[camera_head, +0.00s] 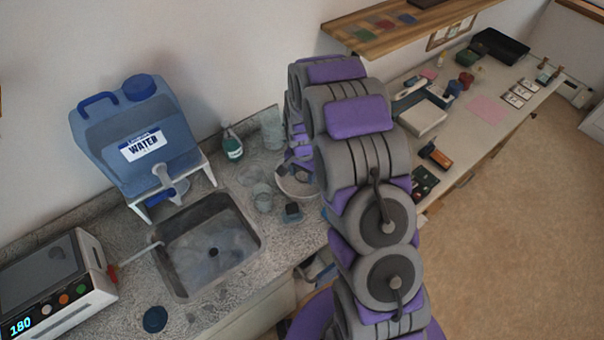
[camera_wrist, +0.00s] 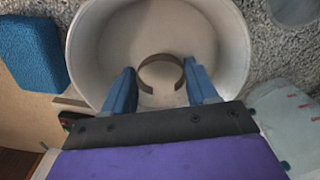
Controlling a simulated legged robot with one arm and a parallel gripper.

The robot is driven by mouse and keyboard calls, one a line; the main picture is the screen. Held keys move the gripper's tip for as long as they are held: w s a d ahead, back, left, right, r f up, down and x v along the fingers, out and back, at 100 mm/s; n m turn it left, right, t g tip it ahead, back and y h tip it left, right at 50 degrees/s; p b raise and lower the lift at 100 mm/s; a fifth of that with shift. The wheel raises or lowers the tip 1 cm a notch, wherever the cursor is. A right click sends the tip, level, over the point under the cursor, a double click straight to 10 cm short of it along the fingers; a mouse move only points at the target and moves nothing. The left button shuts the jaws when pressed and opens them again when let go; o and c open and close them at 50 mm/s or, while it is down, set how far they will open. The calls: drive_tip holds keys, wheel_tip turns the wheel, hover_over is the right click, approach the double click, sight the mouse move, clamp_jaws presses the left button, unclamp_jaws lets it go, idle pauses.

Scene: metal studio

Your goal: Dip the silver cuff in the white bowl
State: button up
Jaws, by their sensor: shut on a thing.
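The silver cuff (camera_wrist: 160,57) shows as a thin, dull brownish-grey open ring in the wrist view. My gripper (camera_wrist: 161,80) is shut on it, with one blue finger on each side. Cuff and fingertips are over or inside the white bowl (camera_wrist: 87,58), whose round rim encircles them in this view. I cannot tell whether the cuff touches the bowl's bottom or any liquid. In the head view the bowl (camera_head: 291,187) stands on the speckled counter, partly behind my arm. My gripper and the cuff are largely hidden there.
A sink (camera_head: 212,247) lies left of the bowl. A blue water container (camera_head: 135,140) is behind the sink. A cluttered bench (camera_head: 455,128) extends to the right.

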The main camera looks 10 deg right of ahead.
drive_tip(key=shift+r, duration=0.2)
drive_tip(key=shift+f, duration=0.8)
idle(0.4)
drive_tip(key=shift+r, duration=0.1)
idle(0.3)
wheel_tip(320, 180, up, 8)
drive_tip(key=p, duration=0.2)
idle(1.0)
drive_tip(key=shift+r, duration=0.1)
idle(1.5)
idle(0.6)
idle(1.3)
drive_tip(key=shift+r+p, duration=0.55)
drive_tip(key=shift+r, duration=1.4)
